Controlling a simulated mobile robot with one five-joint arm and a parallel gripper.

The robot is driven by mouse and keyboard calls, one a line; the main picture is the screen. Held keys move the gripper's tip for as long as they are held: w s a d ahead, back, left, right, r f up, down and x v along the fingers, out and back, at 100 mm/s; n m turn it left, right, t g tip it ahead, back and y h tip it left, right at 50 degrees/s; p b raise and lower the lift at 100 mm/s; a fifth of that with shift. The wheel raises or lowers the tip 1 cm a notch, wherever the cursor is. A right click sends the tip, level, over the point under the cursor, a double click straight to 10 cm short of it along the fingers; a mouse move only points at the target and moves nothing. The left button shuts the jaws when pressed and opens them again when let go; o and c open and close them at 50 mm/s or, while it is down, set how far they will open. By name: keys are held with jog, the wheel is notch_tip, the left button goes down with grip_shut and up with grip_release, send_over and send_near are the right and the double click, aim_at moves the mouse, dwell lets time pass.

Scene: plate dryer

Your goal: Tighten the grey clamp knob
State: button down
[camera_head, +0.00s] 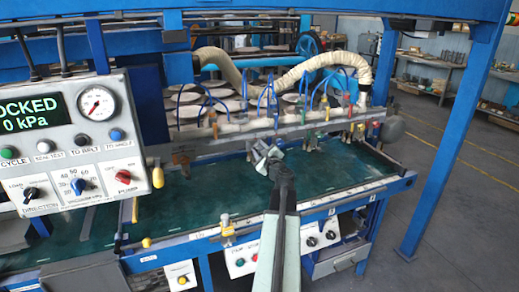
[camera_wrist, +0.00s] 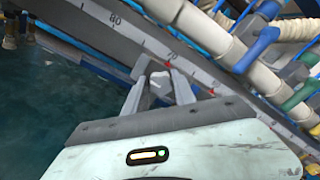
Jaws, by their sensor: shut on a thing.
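The grey clamp knob (camera_wrist: 160,84) shows in the wrist view as a small pale grey lobed piece in front of the scaled rail. My gripper (camera_wrist: 158,92) has a finger on each side of it and is shut on it. The fingers hide the knob's sides. In the head view my gripper (camera_head: 266,157) reaches up to the front of the long rail, above the green table. The knob is too small and too covered there to make out clearly.
The scaled rail (camera_wrist: 150,42) runs diagonally just beyond the knob, with a pale pipe and blue, yellow and green valve handles (camera_wrist: 263,48) close to the right. The control panel (camera_head: 75,145) stands at the left. The green table (camera_head: 190,205) is mostly clear.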

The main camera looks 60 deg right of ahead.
dwell(0.4)
jog(key=c, duration=1)
grip_release()
jog(key=shift+c, duration=0.2)
jog(key=shift+s, duration=0.1)
jog(key=v, duration=0.7)
jog(key=shift+s+a, duration=0.25)
jog(key=shift+s, duration=0.1)
